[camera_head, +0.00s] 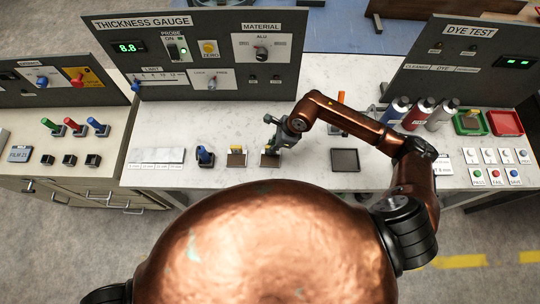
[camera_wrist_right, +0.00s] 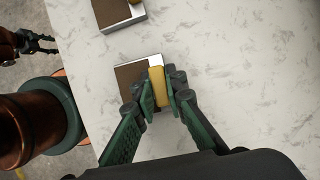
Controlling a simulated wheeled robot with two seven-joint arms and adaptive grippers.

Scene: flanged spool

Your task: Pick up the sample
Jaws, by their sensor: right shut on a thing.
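The sample (camera_head: 268,162) is a small flat block with a dark brown face and a bright metal edge, at the front of the white counter. It also shows in the right wrist view (camera_wrist_right: 127,73), with a yellow grip piece (camera_wrist_right: 158,86) standing at its right part. My right gripper (camera_head: 275,141) is shut on this yellow piece, one finger on each side. I cannot tell whether the block touches the counter. My left gripper (camera_wrist_right: 42,43) shows small at the wrist view's left edge, fingers apart and empty, away from the sample.
A similar brown block (camera_head: 236,160) with a yellow piece lies just left, and a blue-handled item (camera_head: 204,156) beyond it. A dark square pad (camera_head: 345,160) lies to the right. The thickness gauge panel (camera_head: 205,60) stands behind. Bottles (camera_head: 417,113) and trays (camera_head: 505,123) stand at right.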

